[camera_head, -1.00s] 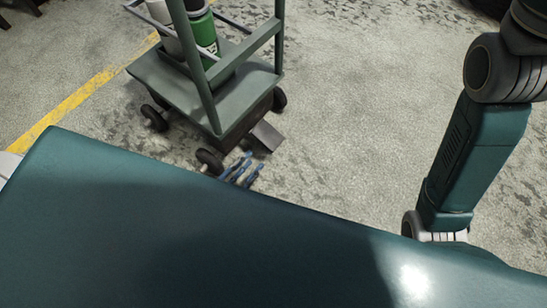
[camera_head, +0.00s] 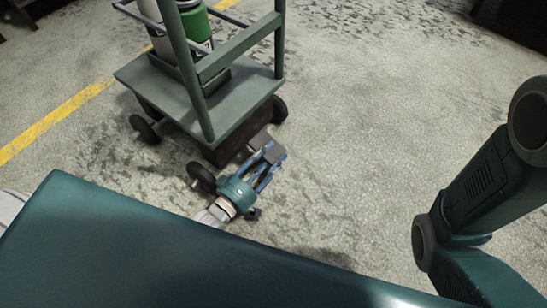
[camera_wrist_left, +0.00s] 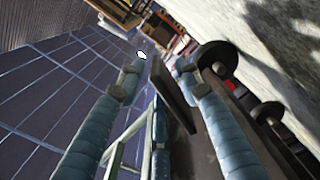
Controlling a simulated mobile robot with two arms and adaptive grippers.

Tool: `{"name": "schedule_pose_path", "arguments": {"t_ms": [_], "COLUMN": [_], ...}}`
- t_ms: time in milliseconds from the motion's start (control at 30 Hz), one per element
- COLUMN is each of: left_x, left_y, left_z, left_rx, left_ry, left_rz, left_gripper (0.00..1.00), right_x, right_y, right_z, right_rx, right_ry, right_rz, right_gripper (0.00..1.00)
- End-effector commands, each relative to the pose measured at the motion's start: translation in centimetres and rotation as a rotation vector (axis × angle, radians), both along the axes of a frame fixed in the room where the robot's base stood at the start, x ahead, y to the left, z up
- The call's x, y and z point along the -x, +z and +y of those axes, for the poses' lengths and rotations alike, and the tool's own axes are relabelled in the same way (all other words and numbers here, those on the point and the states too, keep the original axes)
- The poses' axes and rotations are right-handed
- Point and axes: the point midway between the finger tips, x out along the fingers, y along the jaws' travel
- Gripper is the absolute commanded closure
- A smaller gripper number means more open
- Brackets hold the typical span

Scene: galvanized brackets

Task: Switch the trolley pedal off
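The trolley (camera_head: 190,97) is a green-grey frame on dark wheels, at the upper left of the head view. Its pedal (camera_head: 261,141) is a small dark plate low on the near right side. In the wrist view the pedal (camera_wrist_left: 171,93) is a tilted dark plate between the fingers. My left gripper (camera_head: 265,160) has blue fingers and reaches to the pedal from the near side. In the wrist view my left gripper (camera_wrist_left: 158,70) is open, its fingers spread with a gap beside the plate. I cannot tell whether it touches. My right gripper is out of view.
Green and white cylinders (camera_head: 193,24) stand on the trolley. A near wheel (camera_head: 200,175) is close left of my left gripper. A yellow floor line (camera_head: 55,118) runs at the left. The concrete floor (camera_head: 365,130) to the right is clear.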

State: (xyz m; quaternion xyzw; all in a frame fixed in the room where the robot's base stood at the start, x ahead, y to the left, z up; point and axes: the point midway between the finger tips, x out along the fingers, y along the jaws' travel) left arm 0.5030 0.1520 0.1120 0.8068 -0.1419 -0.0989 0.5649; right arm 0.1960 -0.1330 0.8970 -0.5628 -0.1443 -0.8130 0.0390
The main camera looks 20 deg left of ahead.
Motion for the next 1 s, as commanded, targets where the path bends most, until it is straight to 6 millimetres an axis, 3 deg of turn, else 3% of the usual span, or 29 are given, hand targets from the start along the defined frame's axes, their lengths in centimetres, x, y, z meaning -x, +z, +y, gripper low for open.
{"name": "schedule_pose_path", "arguments": {"t_ms": [367,400,567,600,1000], "left_x": [-0.84,-0.83,-0.81,-0.8,-0.74], "left_y": [0.04,0.03,0.01,0.01,0.44], "left_z": [-0.33,-0.32,-0.32,-0.32,-0.4], "left_rx": [0.0,0.0,0.0,0.0,0.03], "left_ry": [0.0,0.0,-0.001,-0.001,-0.002], "left_rz": [0.001,0.001,0.001,0.001,0.013], "left_gripper": [0.65,0.67,0.98,1.0,1.0], "right_x": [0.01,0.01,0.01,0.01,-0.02], "right_y": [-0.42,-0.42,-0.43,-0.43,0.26], "right_z": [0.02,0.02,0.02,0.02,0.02], "right_rx": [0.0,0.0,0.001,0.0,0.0], "right_ry": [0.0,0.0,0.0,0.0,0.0], "right_rz": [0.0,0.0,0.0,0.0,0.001], "right_gripper": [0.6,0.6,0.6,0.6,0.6]}}
